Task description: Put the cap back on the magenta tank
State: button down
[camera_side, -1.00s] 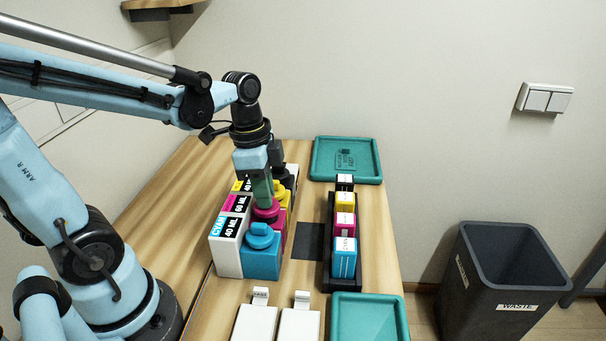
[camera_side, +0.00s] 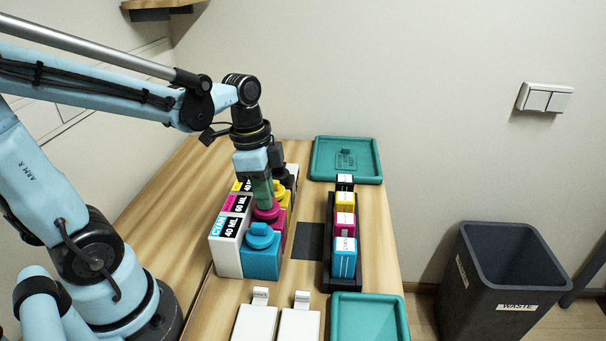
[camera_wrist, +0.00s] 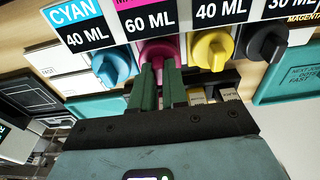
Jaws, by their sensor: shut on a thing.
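The magenta tank (camera_side: 279,222) stands in the row of ink tanks, between the cyan tank (camera_side: 262,262) and the yellow one. The magenta cap (camera_side: 267,213) sits at the top of the magenta tank, and in the wrist view the cap (camera_wrist: 157,50) is between my fingertips. My gripper (camera_side: 263,197) points down over the tank and is shut on the cap. In the wrist view my green fingers (camera_wrist: 160,75) reach up to the cap's grip. Whether the cap is fully seated is hidden by the fingers.
Cyan (camera_side: 259,236), yellow (camera_side: 283,188) and black caps sit on the neighbouring tanks, close on both sides. A black rack (camera_side: 328,262) of ink bottles stands to the right. Teal trays (camera_side: 374,160) lie at the back and front. A waste bin (camera_side: 512,290) stands on the floor.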

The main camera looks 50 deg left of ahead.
jog(key=c, duration=0.6)
grip_release()
jog(key=shift+r, duration=3.55)
grip_shut()
jog(key=shift+f, duration=3)
